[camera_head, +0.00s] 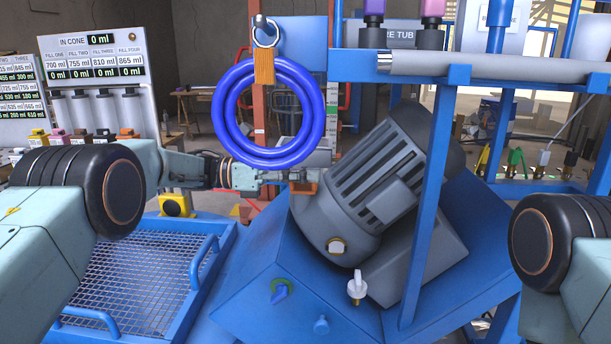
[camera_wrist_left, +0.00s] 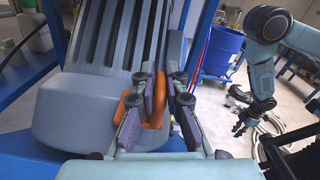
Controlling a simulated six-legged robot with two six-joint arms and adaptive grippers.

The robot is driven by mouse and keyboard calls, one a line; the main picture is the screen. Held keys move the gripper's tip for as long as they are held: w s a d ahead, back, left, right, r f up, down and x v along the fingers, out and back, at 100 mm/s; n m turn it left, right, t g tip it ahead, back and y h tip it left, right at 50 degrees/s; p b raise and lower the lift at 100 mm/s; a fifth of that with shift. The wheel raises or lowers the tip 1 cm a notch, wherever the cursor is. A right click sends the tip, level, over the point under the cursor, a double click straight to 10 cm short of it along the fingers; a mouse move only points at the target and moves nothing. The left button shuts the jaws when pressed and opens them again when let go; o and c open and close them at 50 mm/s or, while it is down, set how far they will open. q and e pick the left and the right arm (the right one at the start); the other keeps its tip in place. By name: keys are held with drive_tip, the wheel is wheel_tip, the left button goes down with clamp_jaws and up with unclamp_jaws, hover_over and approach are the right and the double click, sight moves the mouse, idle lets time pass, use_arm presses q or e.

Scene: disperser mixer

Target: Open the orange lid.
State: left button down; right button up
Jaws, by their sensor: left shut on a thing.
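In the left wrist view, the orange piece (camera_wrist_left: 157,88) stands between the dark finger pads of the left gripper (camera_wrist_left: 161,80). The fingers hide much of it, and I cannot tell how far the lid is open. A teal arm, which seems to be my right one, hangs at the right of that view, with a small gripper (camera_wrist_left: 243,118) away from the lid.
A blue hose coil (camera_head: 268,112) hangs just above my left gripper. A blue mesh tray (camera_head: 130,275) with handles lies lower left. A blue drum (camera_wrist_left: 222,52) stands behind in the wrist view.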

use_arm(q)
drive_tip(key=shift+w+d+r+n+b, duration=0.15)
drive_tip(key=shift+w+n+b, duration=0.15)
drive_tip(key=shift+n+b, duration=0.6)
drive_tip(key=shift+w+r+n, duration=0.25)
drive_tip(key=shift+n, duration=0.35)
drive_tip(key=shift+w+r+n+b, duration=0.2)
drive_tip(key=shift+w+n, duration=0.1)
drive_tip(key=shift+n, duration=0.3)
drive_tip(key=shift+w+r+n+b, duration=0.15)
drive_tip(key=shift+w+n, duration=0.1)
drive_tip(key=shift+n, duration=0.35)
drive_tip(key=c, duration=1.4)
unclamp_jaws()
drive_tip(key=shift+s+r, duration=0.1)
